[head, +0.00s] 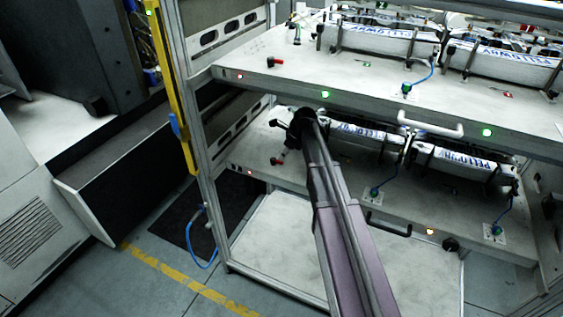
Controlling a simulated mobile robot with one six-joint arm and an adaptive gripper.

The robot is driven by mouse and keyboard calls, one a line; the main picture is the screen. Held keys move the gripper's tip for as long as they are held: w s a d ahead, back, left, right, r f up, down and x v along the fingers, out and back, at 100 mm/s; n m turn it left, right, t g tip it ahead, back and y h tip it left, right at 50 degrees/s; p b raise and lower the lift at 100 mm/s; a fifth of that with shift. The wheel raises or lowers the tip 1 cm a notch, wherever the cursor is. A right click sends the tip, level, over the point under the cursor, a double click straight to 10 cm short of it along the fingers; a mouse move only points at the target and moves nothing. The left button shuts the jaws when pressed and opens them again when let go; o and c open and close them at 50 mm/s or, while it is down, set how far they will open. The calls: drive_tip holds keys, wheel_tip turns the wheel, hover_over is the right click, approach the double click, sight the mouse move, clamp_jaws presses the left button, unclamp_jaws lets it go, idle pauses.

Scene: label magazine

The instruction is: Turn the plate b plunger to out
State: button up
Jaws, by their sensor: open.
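Two grey plates sit one above the other in a metal rack. A red-and-black plunger (275,62) lies near the left end of the upper plate (300,77). A similar red-and-dark plunger (279,160) is near the left end of the lower plate (330,187). I cannot read a letter telling which plate is b. My gripper (284,127) is at the end of my arm, in the gap between the plates, above and close to the lower plunger. It is open, small and dark here, and I see nothing held. I cannot tell whether it touches the plunger.
The upper plate's front edge and white handle (430,125) overhang the lower level. Lettered magazines (465,163), blue cables (385,184) and a black handle (388,226) crowd the lower plate. A yellow post (172,85) stands left of the rack.

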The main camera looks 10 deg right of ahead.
sight(277, 162)
drive_tip(key=shift+b+x, duration=1.45)
drive_tip(key=shift+x, duration=0.5)
clamp_jaws()
